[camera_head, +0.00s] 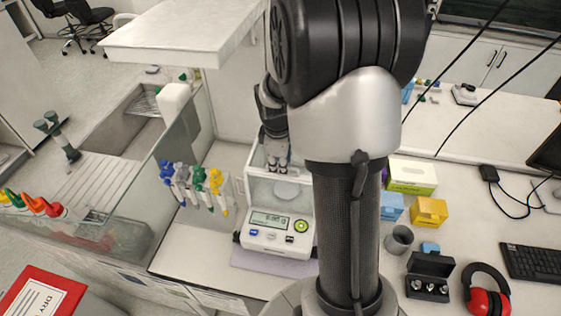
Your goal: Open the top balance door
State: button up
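The balance (268,239) stands on a grey mat on the bench, its lit display and buttons facing me. Its clear weighing chamber with a round pan (286,190) rises behind the display. The top door (258,158) at the upper edge of the chamber is partly hidden by my gripper and arm, and I cannot tell whether it is open. My gripper (277,167) points down at the top of the chamber. Its fingers are small and partly hidden; I cannot tell whether they are open, shut or touching the door. My arm covers the balance's right side.
A rack of coloured pipettes (196,187) stands left of the balance, beside a glass panel (150,170). A white shelf (180,30) hangs above left. Right of my arm are a yellow box (429,211), a grey cup (399,239) and red earmuffs (487,291).

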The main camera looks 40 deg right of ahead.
jog(key=shift+c, duration=0.5)
grip_shut()
jog(key=shift+s+a, duration=0.1)
jog(key=c, duration=0.6)
grip_release()
